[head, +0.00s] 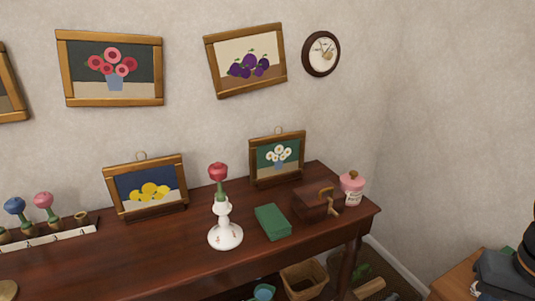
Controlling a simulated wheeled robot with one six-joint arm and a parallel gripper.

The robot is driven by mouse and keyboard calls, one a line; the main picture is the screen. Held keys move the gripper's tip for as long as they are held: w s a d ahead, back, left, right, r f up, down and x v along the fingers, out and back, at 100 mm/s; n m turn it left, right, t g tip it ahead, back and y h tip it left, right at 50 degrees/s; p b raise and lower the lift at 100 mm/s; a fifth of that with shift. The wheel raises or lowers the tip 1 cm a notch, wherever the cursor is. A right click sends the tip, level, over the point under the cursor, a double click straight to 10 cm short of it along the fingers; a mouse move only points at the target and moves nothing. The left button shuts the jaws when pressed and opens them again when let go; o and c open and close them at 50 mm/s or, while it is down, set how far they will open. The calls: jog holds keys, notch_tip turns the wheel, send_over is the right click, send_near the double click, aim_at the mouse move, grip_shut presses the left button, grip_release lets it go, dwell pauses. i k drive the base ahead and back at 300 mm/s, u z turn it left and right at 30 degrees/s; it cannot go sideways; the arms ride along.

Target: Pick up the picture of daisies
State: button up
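The picture of daisies (279,157) stands upright on the dark wooden table, leaning at or near the wall, right of centre in the head view. It shows white flowers in a light vase on a green ground. It has a wooden frame with a small hanging ring on top. A brown box at its lower right stands close in front of its corner. My gripper is not in view.
The table (115,265) also holds a lemon picture (148,188), a white vase with a red flower (225,234), a green book (272,222), the brown box (315,204) and a pink jar (352,188). A basket (304,280) sits below.

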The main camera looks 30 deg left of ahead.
aim_at(273, 155)
jog(key=u, duration=0.6)
jog(key=i, duration=0.75)
jog(key=u, duration=0.65)
